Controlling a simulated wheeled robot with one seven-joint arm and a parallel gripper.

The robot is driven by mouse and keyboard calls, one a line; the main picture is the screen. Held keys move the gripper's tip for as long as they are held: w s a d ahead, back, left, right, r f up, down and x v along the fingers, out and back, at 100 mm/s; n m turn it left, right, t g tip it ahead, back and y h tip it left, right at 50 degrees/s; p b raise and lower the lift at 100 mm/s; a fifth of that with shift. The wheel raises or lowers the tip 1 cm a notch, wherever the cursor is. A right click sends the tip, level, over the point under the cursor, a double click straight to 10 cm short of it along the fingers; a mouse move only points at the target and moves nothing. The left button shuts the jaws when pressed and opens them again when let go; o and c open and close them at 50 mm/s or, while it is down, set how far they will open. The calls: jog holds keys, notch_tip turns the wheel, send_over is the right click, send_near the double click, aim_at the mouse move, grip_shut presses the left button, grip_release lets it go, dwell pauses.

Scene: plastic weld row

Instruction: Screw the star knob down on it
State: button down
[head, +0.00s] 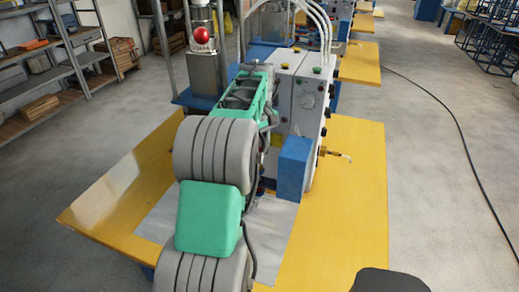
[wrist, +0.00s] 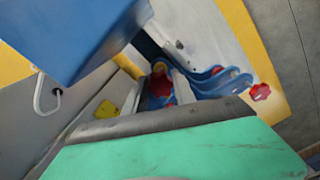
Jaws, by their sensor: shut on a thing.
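In the wrist view my gripper (wrist: 163,97) reaches away from the camera, its two pale fingers closed on a red star knob (wrist: 160,82). The knob is partly hidden between the fingers. Blue metal parts lie around and beyond it, including a blue bracket (wrist: 226,82) with holes to the right. I cannot tell whether the held knob touches a thread. A second red star knob (wrist: 260,91) is at the right, by the yellow table edge. In the head view my own arm hides the gripper and the knobs.
A blue box (head: 293,167) on the white machine cabinet (head: 300,95) stands close to my arm; it also looms at upper left in the wrist view (wrist: 75,35). The yellow table (head: 350,200) is clear at right.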

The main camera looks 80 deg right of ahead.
jog(key=shift+f, duration=0.1)
jog(key=shift+f+b, duration=0.3)
jog(key=shift+f, duration=0.3)
jog(key=shift+f, duration=0.8)
dwell(1.9)
jog(key=m+p, duration=0.1)
jog(key=m, duration=0.1)
jog(key=shift+r+m, duration=0.15)
jog(key=shift+m, duration=0.25)
jog(key=m+p, duration=0.1)
jog(key=m, duration=0.5)
jog(key=shift+w, duration=0.1)
jog(key=m+p, duration=0.1)
jog(key=m, duration=0.9)
jog(key=shift+w+m, duration=0.1)
jog(key=shift+m, duration=0.3)
jog(key=c, duration=1.1)
grip_release()
jog(key=shift+f, duration=0.2)
